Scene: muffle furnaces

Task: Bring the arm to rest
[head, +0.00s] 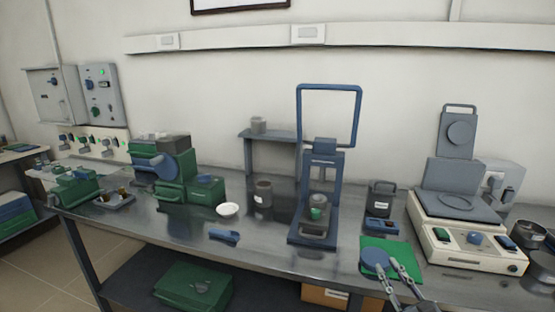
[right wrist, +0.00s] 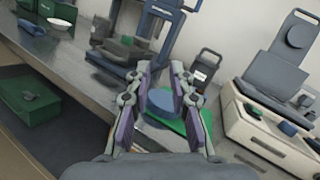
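My right gripper (head: 392,265) is at the lower right of the head view, over the front of the bench by the green mat. In the right wrist view its two fingers (right wrist: 160,68) stand apart with nothing held between the tips. A blue round disc (head: 374,259) lies on the green mat (head: 404,254); in the right wrist view the disc (right wrist: 168,102) shows beyond and between the fingers, partly covered by them. I cannot tell how high the gripper is above the mat. My left arm and gripper are not in view.
Right of the mat stands a cream hotplate-like device (head: 460,243) with dark pots beside it. A blue frame stand (head: 329,195) rises left of the mat.

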